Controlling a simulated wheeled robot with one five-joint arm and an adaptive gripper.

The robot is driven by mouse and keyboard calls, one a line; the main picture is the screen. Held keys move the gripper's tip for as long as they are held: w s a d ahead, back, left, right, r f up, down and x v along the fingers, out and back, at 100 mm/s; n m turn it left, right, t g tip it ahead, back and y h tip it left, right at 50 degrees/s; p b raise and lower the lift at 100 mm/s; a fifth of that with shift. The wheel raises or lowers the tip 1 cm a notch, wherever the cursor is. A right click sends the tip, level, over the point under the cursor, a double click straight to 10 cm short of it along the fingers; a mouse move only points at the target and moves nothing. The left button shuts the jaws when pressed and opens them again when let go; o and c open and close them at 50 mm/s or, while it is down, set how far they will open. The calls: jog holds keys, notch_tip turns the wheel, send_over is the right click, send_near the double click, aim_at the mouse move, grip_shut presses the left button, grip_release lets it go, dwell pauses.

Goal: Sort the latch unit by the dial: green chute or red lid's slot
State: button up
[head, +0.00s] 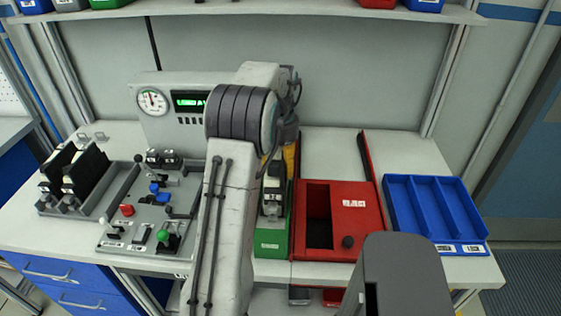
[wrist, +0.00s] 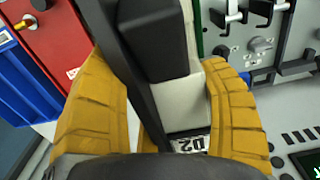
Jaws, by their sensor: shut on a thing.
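My gripper (head: 289,158) has yellow fingers and is shut on the latch unit (head: 273,187), a black and light grey block. In the wrist view the unit (wrist: 155,45) sits between both fingers, with a small printed label at its lower end. In the head view it is over the green chute (head: 270,245); I cannot tell whether it touches the chute. The red lid (head: 355,215) lies just right, with a dark slot (head: 318,230) on its left side and a black knob. The dial (head: 152,101) is at the back left, its needle pointing roughly up.
A green-lit display (head: 189,101) beside the dial is partly hidden by my arm. A fixture board (head: 150,220) with levers and buttons and a rack of black units (head: 85,172) fill the left. A blue divided tray (head: 435,210) stands right. A shelf (head: 330,8) spans above.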

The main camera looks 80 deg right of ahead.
jog(key=o, duration=1.4)
jog(key=shift+c, duration=0.2)
jog(key=shift+r, duration=6)
